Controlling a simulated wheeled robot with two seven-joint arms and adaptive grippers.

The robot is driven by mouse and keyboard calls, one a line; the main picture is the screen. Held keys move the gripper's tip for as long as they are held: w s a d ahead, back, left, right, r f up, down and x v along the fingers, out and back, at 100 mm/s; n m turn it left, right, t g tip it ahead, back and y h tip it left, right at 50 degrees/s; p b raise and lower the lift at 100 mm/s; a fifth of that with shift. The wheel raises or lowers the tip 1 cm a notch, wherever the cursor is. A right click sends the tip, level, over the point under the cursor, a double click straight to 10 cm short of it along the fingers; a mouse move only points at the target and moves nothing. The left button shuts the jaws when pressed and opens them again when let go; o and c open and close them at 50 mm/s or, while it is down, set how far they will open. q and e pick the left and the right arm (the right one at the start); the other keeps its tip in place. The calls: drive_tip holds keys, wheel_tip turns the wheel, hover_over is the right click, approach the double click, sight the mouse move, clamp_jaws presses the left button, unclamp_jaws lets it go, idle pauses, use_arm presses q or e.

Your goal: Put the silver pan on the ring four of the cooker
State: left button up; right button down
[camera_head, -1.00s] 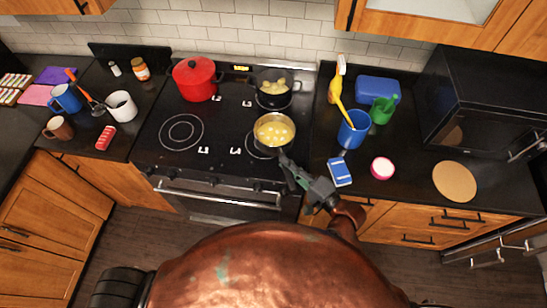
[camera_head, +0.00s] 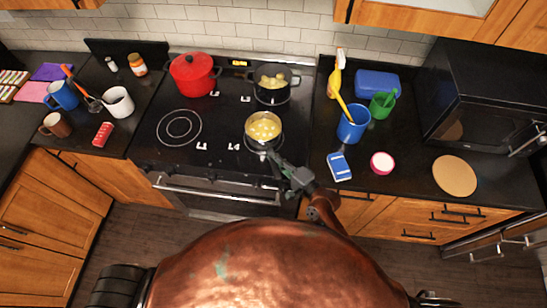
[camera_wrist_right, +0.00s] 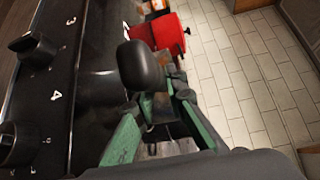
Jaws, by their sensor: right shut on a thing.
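The silver pan (camera_head: 263,126), with yellow pieces in it, is at the front right of the black cooker (camera_head: 215,128). It covers most of the front right ring, beside the label 4 (camera_head: 234,147). I cannot tell whether its base touches the cooker top. My right gripper (camera_head: 277,160) is shut on the pan's handle, at the cooker's front edge. In the right wrist view, the green-sided fingers (camera_wrist_right: 158,125) close around the dark handle (camera_wrist_right: 140,66); the pan body is hidden there. My left gripper is not in view.
A dark pot with yellow pieces (camera_head: 272,84) stands just behind the pan. A red lidded pot (camera_head: 192,75) is at the back left. The front left ring (camera_head: 179,128) is bare. A blue cup (camera_head: 353,124) and a sponge (camera_head: 339,167) are on the right counter.

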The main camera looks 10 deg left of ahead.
drive_tip(key=shift+a+r, duration=0.1)
drive_tip(key=shift+r, duration=0.05)
drive_tip(key=c, duration=2.4)
unclamp_jaws()
drive_tip(key=shift+f, duration=0.2)
drive_tip(key=o, duration=0.4)
drive_tip(key=shift+o, duration=0.2)
drive_tip(key=shift+s+r, duration=0.1)
drive_tip(key=shift+r, duration=0.05)
drive_tip(key=f+b+v, duration=0.1)
drive_tip(key=v, duration=1.1)
drive_tip(key=shift+r, duration=0.45)
drive_tip(key=shift+f, duration=0.1)
